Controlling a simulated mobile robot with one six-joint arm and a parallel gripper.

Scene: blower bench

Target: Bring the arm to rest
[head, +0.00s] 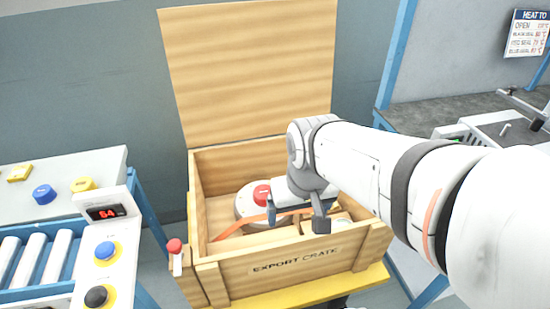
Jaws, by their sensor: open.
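My arm reaches in from the right over an open wooden crate (205,270) labelled "EXPORT CRATE". My gripper (296,217) hangs over the crate's inside near its front wall, jaws apart, with no object visible between them. A round pale thing with a red top (261,190) sits in the crate, just left of and behind my gripper. An orange strip (228,233) runs across the crate's inside and passes behind my gripper. My arm and gripper hide the crate's right part, and I cannot tell whether the gripper touches anything.
The crate's lid (250,70) stands raised at the back. A red-topped post (175,252) stands at its left front corner. On the left are a roller conveyor (35,258) and a button panel (105,250) with a red display reading 64. A grey bench (450,105) stands at the right.

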